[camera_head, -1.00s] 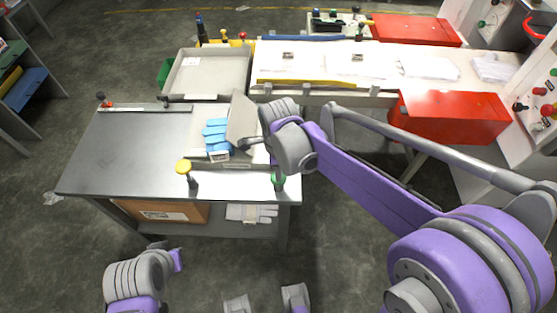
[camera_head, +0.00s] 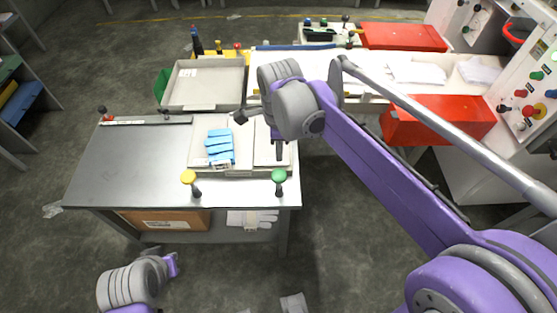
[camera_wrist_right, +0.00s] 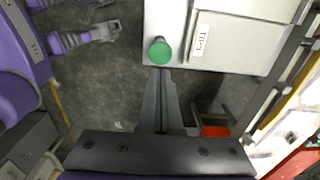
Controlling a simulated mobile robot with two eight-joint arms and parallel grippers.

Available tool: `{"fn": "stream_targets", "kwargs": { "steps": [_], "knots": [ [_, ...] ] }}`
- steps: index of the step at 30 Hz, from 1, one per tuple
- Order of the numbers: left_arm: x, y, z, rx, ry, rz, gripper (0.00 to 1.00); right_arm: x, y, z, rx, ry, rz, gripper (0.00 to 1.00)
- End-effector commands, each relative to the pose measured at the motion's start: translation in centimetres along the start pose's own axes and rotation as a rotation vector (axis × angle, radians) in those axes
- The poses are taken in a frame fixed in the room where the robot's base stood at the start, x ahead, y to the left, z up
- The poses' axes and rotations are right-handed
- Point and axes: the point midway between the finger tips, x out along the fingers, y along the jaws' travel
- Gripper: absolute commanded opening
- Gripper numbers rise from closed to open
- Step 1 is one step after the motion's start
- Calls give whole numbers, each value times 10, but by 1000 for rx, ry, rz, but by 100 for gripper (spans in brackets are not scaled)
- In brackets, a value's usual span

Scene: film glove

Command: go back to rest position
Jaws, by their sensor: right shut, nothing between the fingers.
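My right gripper (camera_head: 279,152) is shut and empty, pointing down over the right part of the packing tray in the head view. The right wrist view shows its closed fingers (camera_wrist_right: 161,72) near a green knob (camera_wrist_right: 160,51), apparently above the floor beside the table edge. Blue gloves (camera_head: 219,147) lie in the left part of the grey tray (camera_head: 196,152) on the table. A flat grey panel (camera_head: 268,148) lies to their right, partly hidden by my arm. My left arm is at the bottom left of the head view; its fingers are not clear there.
The metal table (camera_head: 125,165) has a yellow knob (camera_head: 188,177) and a green knob (camera_head: 279,175) at its front edge. A grey bin (camera_head: 204,105) stands behind. A red box (camera_head: 436,120) is under my right arm. Open floor lies in front.

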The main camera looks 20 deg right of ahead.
Motion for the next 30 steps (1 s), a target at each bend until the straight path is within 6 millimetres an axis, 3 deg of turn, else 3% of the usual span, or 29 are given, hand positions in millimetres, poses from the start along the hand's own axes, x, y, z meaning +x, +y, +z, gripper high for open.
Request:
{"fn": "stream_targets", "kwargs": {
  "steps": [5,22,26,30],
  "knots": [
    [0,0,0,0,0,0,0,-8,0,0,0,0,0,0],
    [-1,0,-1,0,1,0,0,-8,2,-2,-26,-2,-6,0],
    [-3,0,-3,0,2,0,0,-7,16,-12,-188,-13,-47,0],
    [-7,0,-6,0,5,0,0,-2,42,-30,-529,-11,-139,0]
  ]
}}
